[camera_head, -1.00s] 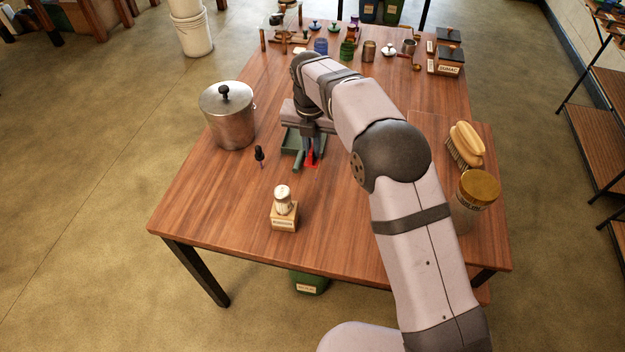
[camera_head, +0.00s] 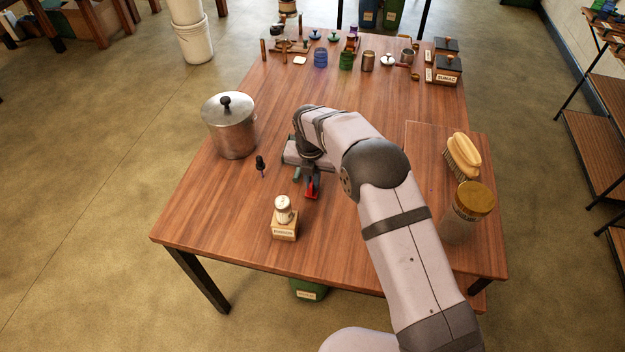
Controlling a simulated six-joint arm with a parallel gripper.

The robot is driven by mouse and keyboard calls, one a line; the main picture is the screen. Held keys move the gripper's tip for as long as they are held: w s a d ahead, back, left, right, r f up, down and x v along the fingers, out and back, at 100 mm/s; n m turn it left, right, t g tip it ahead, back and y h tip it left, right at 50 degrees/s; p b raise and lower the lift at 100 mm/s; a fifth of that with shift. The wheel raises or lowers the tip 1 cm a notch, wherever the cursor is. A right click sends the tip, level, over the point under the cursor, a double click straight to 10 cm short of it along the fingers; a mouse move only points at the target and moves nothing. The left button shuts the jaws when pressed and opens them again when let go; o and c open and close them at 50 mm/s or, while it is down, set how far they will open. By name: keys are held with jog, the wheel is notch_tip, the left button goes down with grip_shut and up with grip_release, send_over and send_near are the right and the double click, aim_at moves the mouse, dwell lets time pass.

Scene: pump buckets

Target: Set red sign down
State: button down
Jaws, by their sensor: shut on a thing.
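A small red piece, seen as the red sign (camera_head: 312,191), shows at the fingertips of my gripper (camera_head: 311,182), near the middle of the table (camera_head: 235,225). My gripper points down and is shut on it. The arm and gripper hide much of the sign, and I cannot tell whether its lower edge touches the wood.
A grey-green piece (camera_head: 297,173) shows just left of the gripper, mostly hidden. A wooden block with a white-topped shaker (camera_head: 284,222) stands nearer. A dark-handled tool (camera_head: 261,164) and a lidded metal pot (camera_head: 232,130) are left. A brush (camera_head: 463,155) and jar (camera_head: 467,212) are right.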

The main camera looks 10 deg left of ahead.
aim_at(311, 183)
jog(key=shift+f, duration=0.15)
jog(key=shift+f, duration=0.15)
jog(key=c, duration=1.9)
grip_release()
jog(key=shift+o, duration=0.2)
notch_tip(311, 183, up, 12)
jog(key=s+b, duration=0.1)
jog(key=b, duration=0.1)
jog(key=shift+s, duration=0.2)
